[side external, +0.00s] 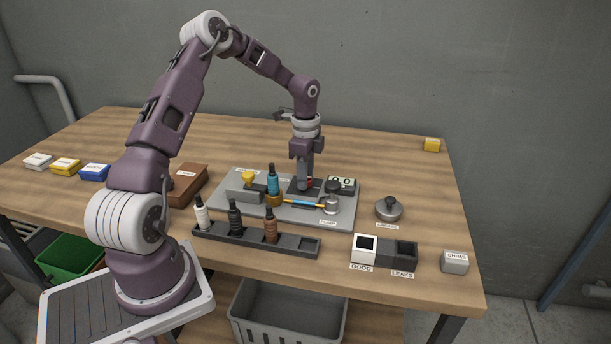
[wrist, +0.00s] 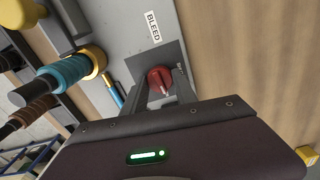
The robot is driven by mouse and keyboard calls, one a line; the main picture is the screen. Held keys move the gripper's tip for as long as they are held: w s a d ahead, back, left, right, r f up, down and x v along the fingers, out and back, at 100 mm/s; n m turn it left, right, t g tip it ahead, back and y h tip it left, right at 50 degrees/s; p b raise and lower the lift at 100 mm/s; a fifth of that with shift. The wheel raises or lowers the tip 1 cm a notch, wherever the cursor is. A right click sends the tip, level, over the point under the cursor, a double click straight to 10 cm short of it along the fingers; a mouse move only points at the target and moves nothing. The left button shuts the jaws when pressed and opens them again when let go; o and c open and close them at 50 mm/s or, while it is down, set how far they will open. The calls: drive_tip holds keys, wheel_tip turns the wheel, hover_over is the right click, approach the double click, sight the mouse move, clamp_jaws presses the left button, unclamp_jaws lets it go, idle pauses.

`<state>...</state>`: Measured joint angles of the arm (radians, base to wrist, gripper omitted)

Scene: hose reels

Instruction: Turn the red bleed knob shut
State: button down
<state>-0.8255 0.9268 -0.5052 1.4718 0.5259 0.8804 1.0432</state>
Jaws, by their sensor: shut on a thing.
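The red bleed knob (wrist: 160,79) sits on a dark square base on the grey plate (wrist: 114,20), beside a label reading BLEED (wrist: 153,26) in the wrist view. My gripper (wrist: 165,88) is shut on the knob, with one finger on each side of it. In the side external view my gripper (side external: 305,178) points straight down at the plate, and only a sliver of the red knob (side external: 310,182) shows beside the fingers. How far the knob is turned cannot be told.
A teal bottle-shaped fitting (side external: 272,180) stands left of my gripper on the plate, close by. A dark rack (side external: 250,239) with several bottles lies in front. The table's right rear is mostly clear.

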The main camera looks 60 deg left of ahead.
drive_tip(key=n, duration=0.8)
drive_tip(key=shift+n, duration=0.4)
drive_tip(key=n, duration=0.4)
drive_tip(key=shift+w, duration=0.1)
drive_tip(key=shift+a+n, duration=0.1)
drive_tip(key=shift+n, duration=1.9)
drive_tip(key=c, duration=1)
unclamp_jaws()
drive_tip(key=shift+o, duration=0.2)
